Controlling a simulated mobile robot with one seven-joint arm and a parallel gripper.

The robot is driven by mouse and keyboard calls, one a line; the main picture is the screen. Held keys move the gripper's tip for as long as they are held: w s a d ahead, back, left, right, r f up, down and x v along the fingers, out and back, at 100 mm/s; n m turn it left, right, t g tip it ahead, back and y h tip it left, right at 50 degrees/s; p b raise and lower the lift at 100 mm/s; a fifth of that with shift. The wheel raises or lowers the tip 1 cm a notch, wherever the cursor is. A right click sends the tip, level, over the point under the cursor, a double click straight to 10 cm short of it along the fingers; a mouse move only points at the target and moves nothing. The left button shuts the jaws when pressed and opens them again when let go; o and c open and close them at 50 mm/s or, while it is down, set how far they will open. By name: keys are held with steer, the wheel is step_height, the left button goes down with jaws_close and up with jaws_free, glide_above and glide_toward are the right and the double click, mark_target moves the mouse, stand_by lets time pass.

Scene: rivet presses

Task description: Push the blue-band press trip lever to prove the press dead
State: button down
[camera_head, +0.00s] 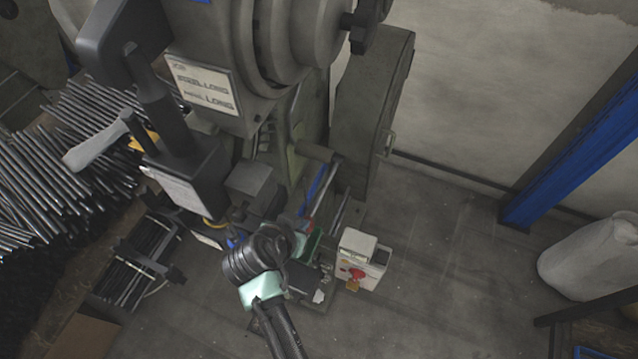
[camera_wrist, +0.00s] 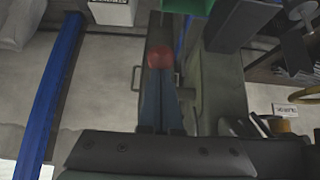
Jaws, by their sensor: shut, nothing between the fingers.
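The grey press (camera_head: 250,110) stands upper centre in the head view, with a white label plate (camera_head: 205,84) on its front. A bit of blue (camera_head: 201,1) shows at the top edge.
A white box with a red button (camera_head: 358,262) stands on the floor right of my arm. Metal rods (camera_head: 50,165) lie stacked at left. A grey cabinet (camera_head: 372,115), blue post (camera_head: 575,150) and pale sack (camera_head: 597,258) stand to the right. Floor between box and post is clear.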

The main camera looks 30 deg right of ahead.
steer(key=shift+f, duration=0.1)
steer(key=shift+s+a+f+b, duration=0.1)
steer(key=shift+f+b, duration=0.55)
steer(key=shift+f, duration=0.3)
steer(key=shift+f+b, duration=0.75)
steer(key=shift+f, duration=0.05)
steer(key=shift+f, duration=0.1)
steer(key=shift+f+b, duration=0.75)
steer(key=shift+f, duration=0.15)
